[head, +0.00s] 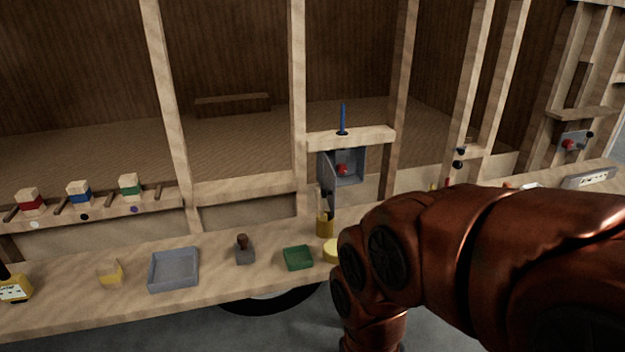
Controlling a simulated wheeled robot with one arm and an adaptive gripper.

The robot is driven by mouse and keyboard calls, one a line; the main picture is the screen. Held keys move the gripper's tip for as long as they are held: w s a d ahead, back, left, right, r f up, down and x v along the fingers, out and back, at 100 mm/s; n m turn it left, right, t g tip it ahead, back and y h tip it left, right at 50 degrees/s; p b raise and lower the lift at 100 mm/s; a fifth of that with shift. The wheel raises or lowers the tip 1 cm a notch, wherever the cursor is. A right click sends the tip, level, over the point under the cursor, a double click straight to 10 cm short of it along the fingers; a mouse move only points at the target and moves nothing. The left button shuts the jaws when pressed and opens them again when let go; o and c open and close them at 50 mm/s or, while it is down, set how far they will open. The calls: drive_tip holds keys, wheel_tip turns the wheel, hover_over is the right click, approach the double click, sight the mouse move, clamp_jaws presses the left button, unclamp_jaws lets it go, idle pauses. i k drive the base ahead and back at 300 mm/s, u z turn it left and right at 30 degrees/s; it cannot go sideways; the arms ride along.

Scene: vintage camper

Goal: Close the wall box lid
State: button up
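The wall box (356,165) is a small grey box fixed between the wooden posts, under a short wooden shelf. Its lid (328,184) stands open, swung outward at the box's left side. A red knob or button (342,170) shows inside the box. My copper-coloured arm reaches in from the right, below and right of the box, and bends down at the bottom edge. My gripper is not in view, so its state is hidden.
A brass padlock-like piece (325,225) is just below the lid. The bench holds a green tray (298,258), a stamp-like tool (244,250), a grey tray (173,284) and a partly hidden yellow round piece (332,251). A blue rod (343,118) stands above the box.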

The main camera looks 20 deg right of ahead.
sight(329, 185)
drive_tip(key=z, duration=0.05)
drive_tip(key=k, duration=0.45)
drive_tip(key=u, duration=0.95)
drive_tip(key=i, duration=0.9)
drive_tip(key=u, duration=0.05)
